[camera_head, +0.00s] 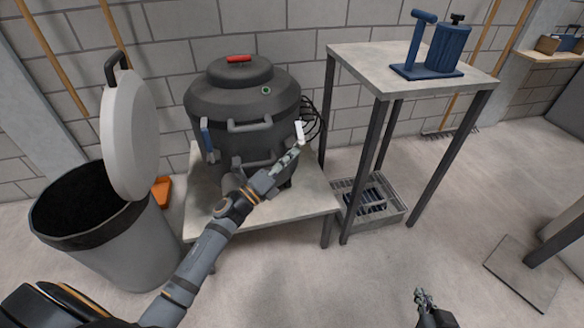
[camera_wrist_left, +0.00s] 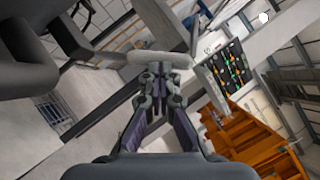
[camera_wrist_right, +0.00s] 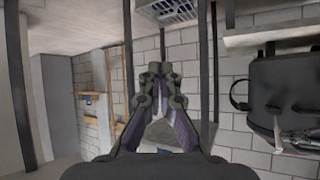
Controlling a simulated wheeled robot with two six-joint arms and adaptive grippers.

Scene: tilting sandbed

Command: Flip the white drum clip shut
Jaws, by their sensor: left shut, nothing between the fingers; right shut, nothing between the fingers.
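The dark grey drum (camera_head: 225,110) stands on a low table, its lid topped by a red handle (camera_head: 239,58). The white clip (camera_head: 299,132) is a short bar on the drum's right side, roughly upright and slightly tilted. It also shows as a pale bar across the left wrist view (camera_wrist_left: 160,59). My left gripper (camera_head: 296,148) is shut and empty, its fingertips right at the clip's lower end. Whether they touch it I cannot tell. My right gripper (camera_head: 422,296) is shut and empty, low over the floor, far from the drum.
A blue clip (camera_head: 207,140) sits on the drum's left side. The low table (camera_head: 310,200) holds the drum. A bin with its pale lid raised (camera_head: 130,135) stands left. A taller table (camera_head: 362,62) with a blue device (camera_head: 446,48) stands right. Open floor lies in front.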

